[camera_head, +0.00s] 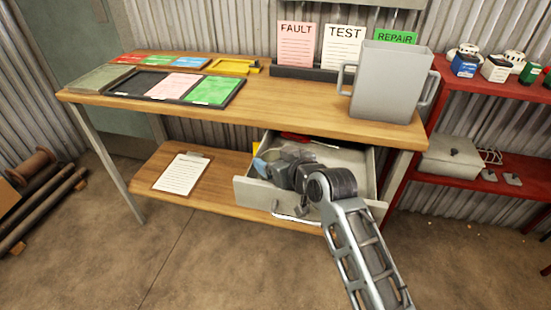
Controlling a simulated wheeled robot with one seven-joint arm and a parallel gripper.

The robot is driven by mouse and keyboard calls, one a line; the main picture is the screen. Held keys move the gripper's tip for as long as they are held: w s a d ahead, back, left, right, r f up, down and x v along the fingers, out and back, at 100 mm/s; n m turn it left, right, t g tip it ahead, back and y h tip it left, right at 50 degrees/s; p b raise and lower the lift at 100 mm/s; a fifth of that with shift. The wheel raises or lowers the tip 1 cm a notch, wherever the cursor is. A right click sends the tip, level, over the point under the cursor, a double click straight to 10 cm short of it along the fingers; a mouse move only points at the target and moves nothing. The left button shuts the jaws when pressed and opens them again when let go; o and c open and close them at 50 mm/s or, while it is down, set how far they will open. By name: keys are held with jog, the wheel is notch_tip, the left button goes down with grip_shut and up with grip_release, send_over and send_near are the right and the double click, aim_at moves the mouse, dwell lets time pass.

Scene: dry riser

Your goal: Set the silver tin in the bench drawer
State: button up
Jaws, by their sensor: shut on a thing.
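The bench drawer (262,194) is pulled open under the right part of the wooden bench. My gripper (266,160) reaches over the drawer's front, at the left side of its inside. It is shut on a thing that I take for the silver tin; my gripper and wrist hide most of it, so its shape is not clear. I cannot tell whether it touches the drawer floor. A red item (295,137) lies at the back of the drawer. The right part of the drawer looks empty.
A large grey two-handled container (390,80) stands on the bench above the drawer. Trays with coloured cards (173,85) lie at the bench's left. A clipboard (182,172) lies on the lower shelf. A red shelf unit (480,98) stands close at the right.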

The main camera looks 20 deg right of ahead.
jog(key=shift+f, duration=0.4)
jog(key=shift+f+b, duration=0.1)
jog(key=shift+b, duration=0.2)
jog(key=shift+f, duration=0.15)
jog(key=o, duration=0.7)
jog(key=shift+f, duration=0.1)
jog(key=shift+o, duration=1.4)
jog(key=shift+s+f, duration=0.15)
jog(key=shift+r+p, duration=0.4)
jog(key=shift+r, duration=0.35)
jog(key=v, duration=1.1)
jog(key=shift+s+r, duration=0.25)
jog(key=shift+r, duration=0.15)
